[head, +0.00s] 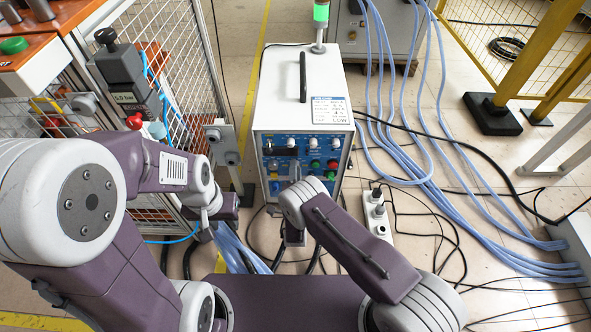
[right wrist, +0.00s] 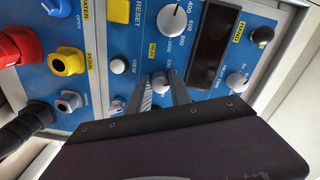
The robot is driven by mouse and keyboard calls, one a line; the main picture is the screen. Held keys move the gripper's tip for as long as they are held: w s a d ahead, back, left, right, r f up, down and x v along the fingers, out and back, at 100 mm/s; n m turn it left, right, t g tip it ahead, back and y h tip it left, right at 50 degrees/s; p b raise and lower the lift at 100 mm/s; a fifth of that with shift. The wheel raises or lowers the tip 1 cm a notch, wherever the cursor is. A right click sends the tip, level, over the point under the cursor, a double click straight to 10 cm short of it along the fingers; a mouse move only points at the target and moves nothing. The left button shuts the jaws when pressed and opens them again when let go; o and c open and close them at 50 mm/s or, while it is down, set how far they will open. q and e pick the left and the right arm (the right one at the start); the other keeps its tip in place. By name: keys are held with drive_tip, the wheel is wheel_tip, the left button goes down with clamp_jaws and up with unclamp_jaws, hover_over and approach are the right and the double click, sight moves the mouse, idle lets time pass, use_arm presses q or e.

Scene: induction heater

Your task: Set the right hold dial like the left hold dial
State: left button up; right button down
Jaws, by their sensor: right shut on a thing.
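The induction heater's blue front panel (head: 285,160) is in the middle of the head view. In the right wrist view the panel appears turned sideways. My right gripper (right wrist: 165,92) has its two fingers on either side of a small white dial (right wrist: 160,80), shut on it; this appears to be the right hold dial. A larger white dial (right wrist: 173,20), apparently the left hold dial, stands apart with a printed scale around it.
Beside the dials are a dark display (right wrist: 208,48), another white knob (right wrist: 236,82), a red connector (right wrist: 22,47) and a yellow connector (right wrist: 66,62). A wire-mesh fence (head: 185,60) stands left of the heater. Blue hoses (head: 400,140) and a power strip (head: 377,215) lie right.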

drive_tip(key=shift+f, duration=0.1)
idle(0.3)
drive_tip(key=c, duration=1.2)
unclamp_jaws()
drive_tip(key=shift+o, duration=0.2)
drive_tip(key=s+p, duration=0.4)
drive_tip(key=s, duration=0.5)
drive_tip(key=shift+p, duration=0.3)
drive_tip(key=shift+s, duration=0.1)
